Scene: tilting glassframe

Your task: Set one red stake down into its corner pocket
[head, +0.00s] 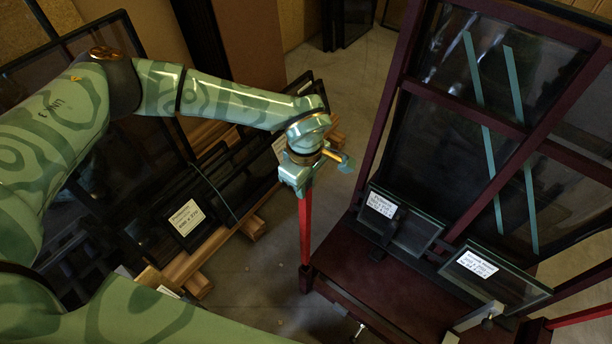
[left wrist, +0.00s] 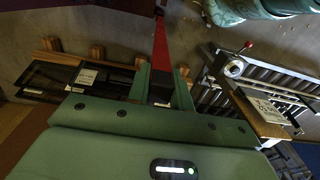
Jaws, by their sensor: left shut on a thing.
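My left gripper (head: 304,180) is shut on a red stake (head: 305,228), which hangs nearly upright below it. The stake's lower end reaches the near left corner of the dark red platform (head: 375,275) of the glass frame. I cannot tell whether the end is inside the corner pocket or just beside or above it. In the left wrist view the stake (left wrist: 160,48) runs away from between the two green fingers of the gripper (left wrist: 161,84). My right gripper does not show.
The dark red frame (head: 387,100) holds large tilted glass panes. Two small labelled panes (head: 400,222) (head: 492,275) stand on the platform. Another red bar (head: 585,316) shows at the lower right. Labelled dark panels (head: 190,218) lie on wooden beams at left. Grey floor (head: 262,265) is clear between.

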